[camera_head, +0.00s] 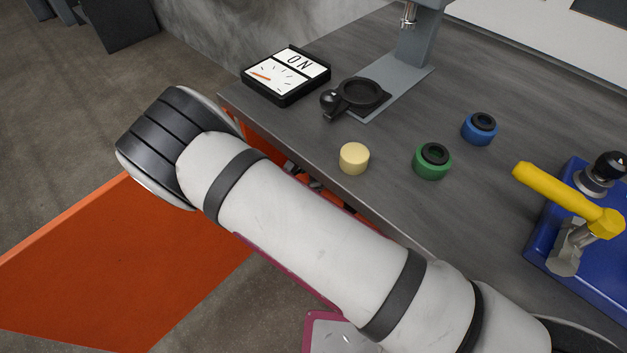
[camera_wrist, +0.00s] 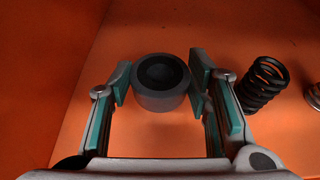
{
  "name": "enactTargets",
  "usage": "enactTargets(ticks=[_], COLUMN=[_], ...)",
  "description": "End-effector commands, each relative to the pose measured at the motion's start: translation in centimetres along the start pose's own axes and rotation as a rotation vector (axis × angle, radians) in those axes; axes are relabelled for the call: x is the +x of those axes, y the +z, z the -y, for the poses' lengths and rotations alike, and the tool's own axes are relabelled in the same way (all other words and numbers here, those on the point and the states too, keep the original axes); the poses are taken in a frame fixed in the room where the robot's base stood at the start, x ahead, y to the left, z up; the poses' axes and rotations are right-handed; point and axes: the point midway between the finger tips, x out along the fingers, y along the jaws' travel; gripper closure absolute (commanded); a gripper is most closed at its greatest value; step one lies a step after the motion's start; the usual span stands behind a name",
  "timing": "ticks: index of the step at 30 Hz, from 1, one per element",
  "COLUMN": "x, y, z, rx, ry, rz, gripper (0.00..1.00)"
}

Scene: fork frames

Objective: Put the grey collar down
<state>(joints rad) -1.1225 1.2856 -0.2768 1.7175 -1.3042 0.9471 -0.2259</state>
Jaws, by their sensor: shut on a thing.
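The grey collar (camera_wrist: 160,98) is a short ring with a dark hole, in the middle of the wrist view. My gripper (camera_wrist: 160,82) has one finger on each side of it and is shut on it. An orange surface lies behind and below the collar; I cannot tell whether the collar touches it. In the head view my arm covers the area, and neither the gripper nor the grey collar shows.
In the wrist view a black spring (camera_wrist: 262,84) lies right of the gripper, with a metal part (camera_wrist: 314,96) at the edge. On the grey table (camera_head: 300,130) stand a cream cylinder (camera_head: 354,158), a green collar (camera_head: 432,164), a blue collar (camera_head: 478,131) and an ON panel (camera_head: 286,75).

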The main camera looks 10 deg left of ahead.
Motion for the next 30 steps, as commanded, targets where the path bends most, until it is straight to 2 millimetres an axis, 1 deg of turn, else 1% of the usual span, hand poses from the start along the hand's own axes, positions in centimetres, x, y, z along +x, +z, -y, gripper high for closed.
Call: enactTargets(ticks=[1, 2, 6, 8, 15, 23, 27, 28, 30], x=[0.5, 0.6, 1.0, 1.1, 2.3, 2.2, 2.4, 2.4, 2.3], y=[0.0, 0.1, 0.1, -0.2, -3.0, -3.0, -3.4, -3.4, -3.3], z=[-0.7, -0.9, -1.6, -1.6, -1.6, -1.6, -1.5, -1.5, -1.5], rx=[0.003, 0.002, 0.000, -0.001, -0.002, 0.000, -0.001, -0.001, -0.001], ry=[0.000, 0.000, 0.000, 0.000, 0.000, 0.001, 0.001, 0.000, 0.000], rz=[0.001, 0.001, 0.001, 0.001, 0.001, 0.001, 0.001, -0.001, -0.001], gripper=[1.00, 1.00, 1.00, 1.00, 1.00, 1.00, 1.00, 0.49, 0.35])
